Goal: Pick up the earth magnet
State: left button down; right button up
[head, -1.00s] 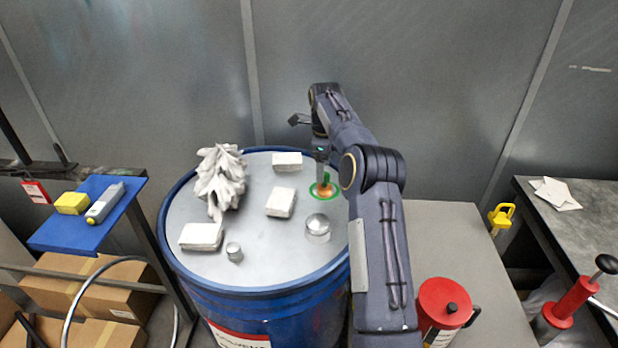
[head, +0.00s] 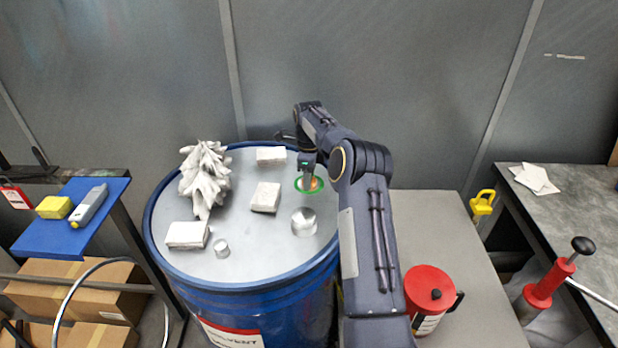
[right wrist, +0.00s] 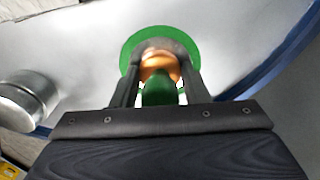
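The earth magnet (head: 310,185) has a green round base and a copper-orange middle. It is on the grey lid of the blue drum, near the lid's right rim. In the right wrist view the magnet (right wrist: 160,66) shows its green disc, copper part and a green upright part between my fingers. My right gripper (right wrist: 161,75) reaches down over it, one finger on each side. The fingers are close together and look shut on the copper part; the exact contact is partly hidden. In the head view my right gripper (head: 308,178) partly covers the magnet. My left gripper is not in view.
The drum lid (head: 250,245) also bears white blocks (head: 265,197), a spiky white piece (head: 204,178), a silver cylinder (head: 304,222) and a smaller one (head: 222,248). A red can (head: 428,290) stands right of my arm. A blue shelf (head: 62,238) is at left.

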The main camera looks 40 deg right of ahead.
jog(key=c, duration=0.5)
jog(key=shift+r, duration=0.15)
